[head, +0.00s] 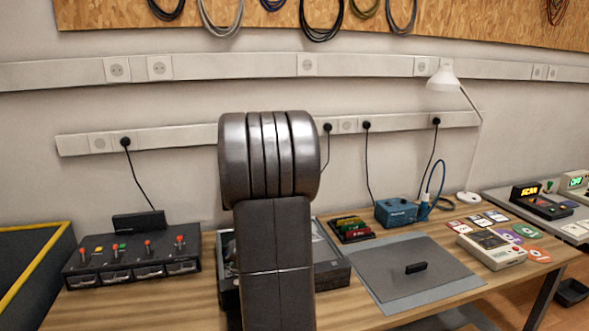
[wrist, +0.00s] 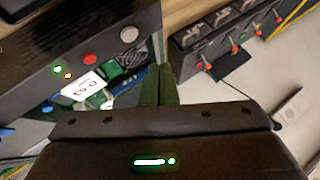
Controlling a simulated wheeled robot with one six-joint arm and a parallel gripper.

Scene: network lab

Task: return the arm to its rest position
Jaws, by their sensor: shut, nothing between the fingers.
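My arm (head: 275,220) stands upright in the middle of the head view, in front of the workbench. It covers part of a dark open box behind it. My gripper (wrist: 159,72) shows in the wrist view as two dark fingers close together, shut and empty. Its wide dark body with a green light fills the bottom of that view. The gripper does not show in the head view.
A black box with red switches (head: 135,264) stands left on the wooden bench. The dark open box (head: 331,268) is behind my arm; a grey mat (head: 400,285) with a small black piece, a blue device (head: 396,213) and a beige meter (head: 490,248) are right.

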